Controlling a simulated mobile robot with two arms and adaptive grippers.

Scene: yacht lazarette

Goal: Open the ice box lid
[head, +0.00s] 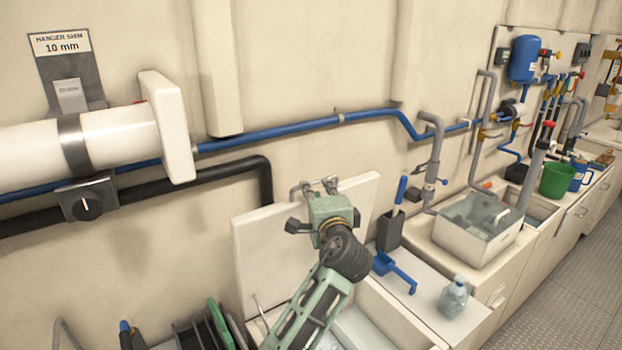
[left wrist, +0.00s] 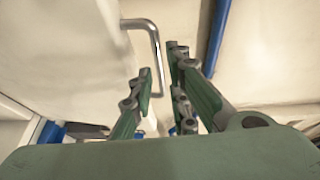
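The ice box lid (head: 270,245) is a white panel that stands raised, close to the wall, in the head view. Its underside or top fills the upper left of the left wrist view (left wrist: 60,50). A bent metal handle (left wrist: 153,40) is on the lid. My left gripper (head: 325,184) is at the lid's upper edge, by the handle. In the left wrist view its fingers (left wrist: 160,72) are spread, with the handle bar running between them and a gap on the right side. The box below (head: 385,318) is partly hidden by my left arm. My right gripper is out of view.
A blue scoop (head: 393,268) and a clear bottle (head: 454,298) are on the counter right of the lid. A dark holder with a blue-handled tool (head: 390,230) stands beside the lid. Blue pipe (head: 300,127) and black hose (head: 225,175) run along the wall behind.

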